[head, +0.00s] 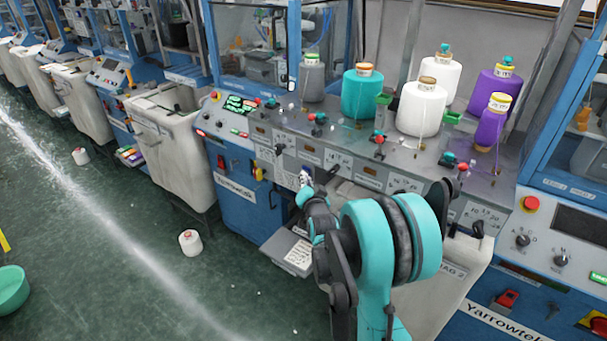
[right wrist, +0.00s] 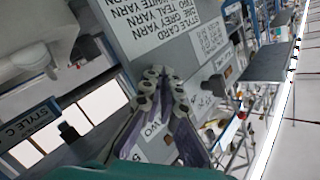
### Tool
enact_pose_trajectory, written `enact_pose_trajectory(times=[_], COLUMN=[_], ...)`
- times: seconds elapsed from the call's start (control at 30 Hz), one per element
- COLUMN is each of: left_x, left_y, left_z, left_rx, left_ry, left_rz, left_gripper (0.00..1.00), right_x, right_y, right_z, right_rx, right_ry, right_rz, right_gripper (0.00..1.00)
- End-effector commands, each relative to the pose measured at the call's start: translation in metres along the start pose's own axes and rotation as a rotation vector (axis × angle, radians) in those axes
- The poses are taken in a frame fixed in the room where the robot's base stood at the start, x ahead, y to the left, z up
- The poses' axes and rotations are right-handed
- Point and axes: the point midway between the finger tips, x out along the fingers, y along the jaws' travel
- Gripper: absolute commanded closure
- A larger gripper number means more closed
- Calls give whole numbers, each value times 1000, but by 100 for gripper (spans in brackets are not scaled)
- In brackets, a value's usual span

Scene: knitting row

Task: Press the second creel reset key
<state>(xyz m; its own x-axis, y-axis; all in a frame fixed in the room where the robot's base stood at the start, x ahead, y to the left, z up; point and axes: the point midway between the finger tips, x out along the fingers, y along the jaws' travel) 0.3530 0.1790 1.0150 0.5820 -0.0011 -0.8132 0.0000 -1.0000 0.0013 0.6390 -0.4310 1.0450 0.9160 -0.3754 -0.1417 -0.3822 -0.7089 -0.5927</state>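The machine's grey front panel (head: 345,160) carries several white labels and small dark keys below the yarn cones. My right gripper (head: 305,178) is at this panel, seen from behind, its arm reaching in from the bottom. In the right wrist view the gripper's fingers (right wrist: 164,82) come together at the tips and look shut, with nothing seen between them. A label reading TWO (right wrist: 154,128) shows between the fingers, partly covered. The second creel reset key cannot be made out clearly, and contact with it cannot be told. My left gripper is not in view.
Cones of grey, teal (head: 362,97), white (head: 420,108) and purple yarn stand on the shelf above. A style card (right wrist: 180,25) shows upside down in the wrist view. A cream bin (head: 178,150) stands left. A white cone (head: 190,243) is on the open green floor.

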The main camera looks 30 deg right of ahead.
Motion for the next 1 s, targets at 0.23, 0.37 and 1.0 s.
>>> enact_pose_trajectory(times=[0.23, 0.37, 1.0], left_x=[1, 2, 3], left_y=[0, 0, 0], left_z=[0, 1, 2], left_rx=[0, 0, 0], left_ry=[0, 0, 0], left_rz=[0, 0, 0], left_gripper=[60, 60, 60], right_x=[-6, -16, -42], right_y=[-4, -12, -30], right_z=[5, 13, 31], right_rx=[-1, -2, 1], right_ry=[-2, -3, -1], right_rz=[2, 1, 1], right_gripper=[100, 100, 100])
